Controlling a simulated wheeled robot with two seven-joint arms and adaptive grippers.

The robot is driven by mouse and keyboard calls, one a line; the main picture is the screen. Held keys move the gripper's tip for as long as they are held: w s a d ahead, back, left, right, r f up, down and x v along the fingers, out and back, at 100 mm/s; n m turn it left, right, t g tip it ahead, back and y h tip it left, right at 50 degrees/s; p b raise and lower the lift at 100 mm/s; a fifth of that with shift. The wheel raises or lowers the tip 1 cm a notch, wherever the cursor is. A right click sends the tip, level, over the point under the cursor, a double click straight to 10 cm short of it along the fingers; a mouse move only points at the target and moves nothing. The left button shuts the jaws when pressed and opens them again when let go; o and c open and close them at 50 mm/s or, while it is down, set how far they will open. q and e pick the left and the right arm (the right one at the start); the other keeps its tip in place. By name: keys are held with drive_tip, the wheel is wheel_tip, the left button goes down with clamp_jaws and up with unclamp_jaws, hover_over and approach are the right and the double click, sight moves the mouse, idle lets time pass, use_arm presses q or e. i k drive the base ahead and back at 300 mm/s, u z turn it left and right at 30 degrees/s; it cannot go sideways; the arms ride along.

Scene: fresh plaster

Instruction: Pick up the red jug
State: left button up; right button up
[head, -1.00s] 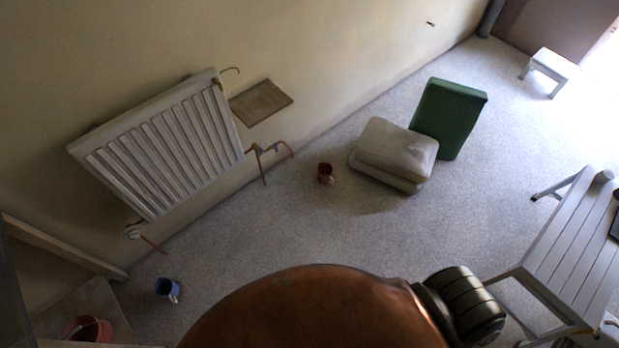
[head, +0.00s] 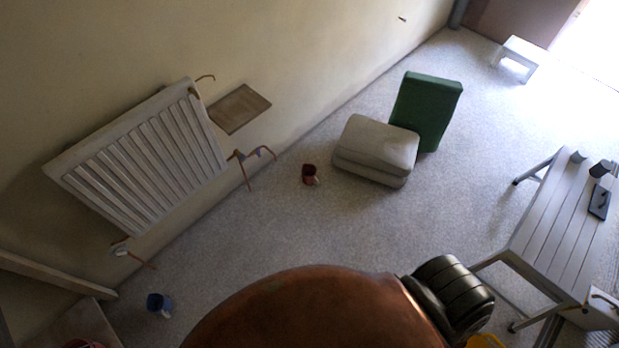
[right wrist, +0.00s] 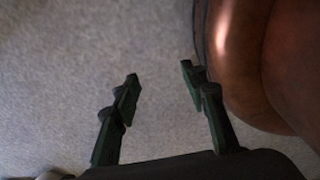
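A small dark red jug (head: 309,174) with a pale handle stands on the carpet in the head view, left of the grey cushions and near the wall. My right gripper (right wrist: 158,82) shows in the right wrist view with its two fingers spread apart and nothing between them. It is over bare carpet beside a rounded copper-coloured part of mine. The jug is not in the right wrist view. My left gripper is in neither current view.
Grey cushions (head: 372,152) and a green cushion (head: 426,108) lie right of the jug. A blue mug (head: 159,304) stands at lower left. A radiator (head: 140,160) leans by the wall. A slatted bench (head: 570,235) stands at right. The carpet between is clear.

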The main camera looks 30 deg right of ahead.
sight(308, 172)
drive_tip(key=z, duration=0.45)
drive_tip(key=i, duration=1.3)
drive_tip(key=u, duration=0.2)
